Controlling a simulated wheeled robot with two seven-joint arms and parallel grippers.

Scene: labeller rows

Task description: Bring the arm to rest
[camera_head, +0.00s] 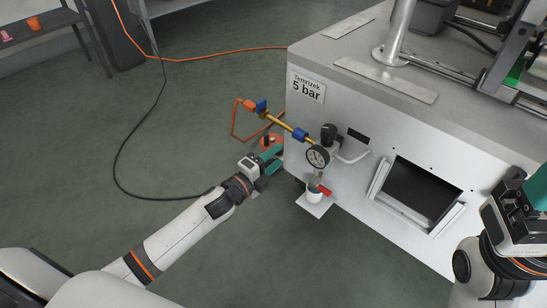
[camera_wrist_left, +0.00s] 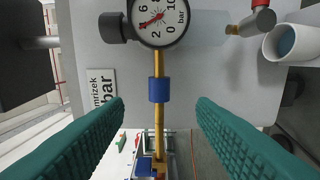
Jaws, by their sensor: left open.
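My left arm reaches in from the lower left in the head view. Its gripper (camera_head: 271,158) has teal fingers and is beside the left face of the grey machine (camera_head: 345,205), left of the pressure gauge (camera_head: 318,156). In the left wrist view the two teal fingers (camera_wrist_left: 160,112) stand wide apart with nothing between their tips. The yellow pipe with a blue collar (camera_wrist_left: 158,90) runs behind them, and the gauge (camera_wrist_left: 160,18) is above. My right gripper (camera_head: 535,195) is cut off at the right edge of the head view; its fingertips are hidden.
A white cup (camera_head: 314,196) sits under a red-handled valve on a small shelf. The "5 bar" label (camera_head: 307,87) is on the machine front. An orange hose and a black cable (camera_head: 117,165) lie on the green floor. Open floor lies left of the machine.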

